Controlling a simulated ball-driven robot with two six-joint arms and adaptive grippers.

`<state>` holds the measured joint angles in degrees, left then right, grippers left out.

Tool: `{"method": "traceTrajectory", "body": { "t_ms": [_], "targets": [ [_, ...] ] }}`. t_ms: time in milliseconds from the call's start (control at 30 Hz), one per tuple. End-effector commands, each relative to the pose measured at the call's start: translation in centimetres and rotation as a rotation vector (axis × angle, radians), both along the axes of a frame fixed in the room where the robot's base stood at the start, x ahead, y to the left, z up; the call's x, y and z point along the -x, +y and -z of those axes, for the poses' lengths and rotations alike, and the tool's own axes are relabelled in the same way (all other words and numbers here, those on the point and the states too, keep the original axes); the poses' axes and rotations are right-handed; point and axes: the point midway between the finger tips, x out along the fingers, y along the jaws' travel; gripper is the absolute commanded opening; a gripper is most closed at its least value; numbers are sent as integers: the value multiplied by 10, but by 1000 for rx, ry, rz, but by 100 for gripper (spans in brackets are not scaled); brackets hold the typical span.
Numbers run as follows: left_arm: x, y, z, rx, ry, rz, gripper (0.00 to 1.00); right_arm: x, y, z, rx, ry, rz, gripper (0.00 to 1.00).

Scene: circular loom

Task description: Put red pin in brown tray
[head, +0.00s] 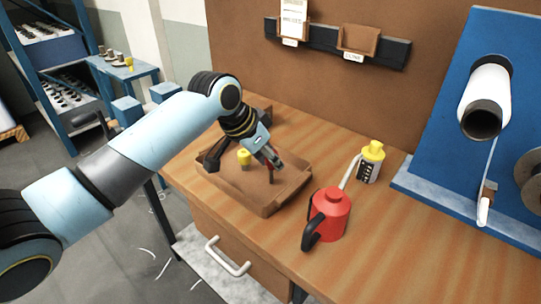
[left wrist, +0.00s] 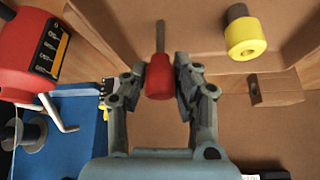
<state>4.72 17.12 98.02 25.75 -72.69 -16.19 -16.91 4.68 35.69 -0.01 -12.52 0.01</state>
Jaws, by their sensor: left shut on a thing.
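My left gripper (head: 272,160) is over the brown tray (head: 262,210) on the wooden table. In the left wrist view my left gripper (left wrist: 170,78) is shut on the red pin (left wrist: 159,80), gripping its red head, with the grey shaft pointing away from the gripper. In the head view the pin is mostly hidden by the gripper; a little red shows between the fingers. Whether the shaft touches the tray floor I cannot tell. A yellow pin (head: 244,158) is inside the tray, beside the gripper; it also shows in the left wrist view (left wrist: 245,38). My right gripper is not in view.
A red can (head: 330,212) with a black handle stands right of the tray. A yellow-capped bottle (head: 371,162) stands behind it. A blue stand (head: 440,150) with a white roll is at the right. A brown board with small holders rises behind the table. The front right tabletop is clear.

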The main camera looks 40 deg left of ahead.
Motion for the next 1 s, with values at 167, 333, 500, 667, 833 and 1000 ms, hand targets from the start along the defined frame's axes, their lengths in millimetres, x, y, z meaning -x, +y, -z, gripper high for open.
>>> {"method": "traceTrajectory", "body": {
  "t_ms": [167,333,500,667,833,1000],
  "targets": [
    [0,0,0,0,-1,1,0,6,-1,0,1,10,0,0],
    [0,0,3,-1,1,1,28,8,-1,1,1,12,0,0],
    [0,0,2,0,0,1,50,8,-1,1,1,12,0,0],
    [0,0,2,0,0,1,50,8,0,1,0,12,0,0],
    [0,0,-2,-1,-1,0,50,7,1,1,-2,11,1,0],
    [13,5,-24,-5,-3,1,50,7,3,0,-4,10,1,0]
  ]
}}
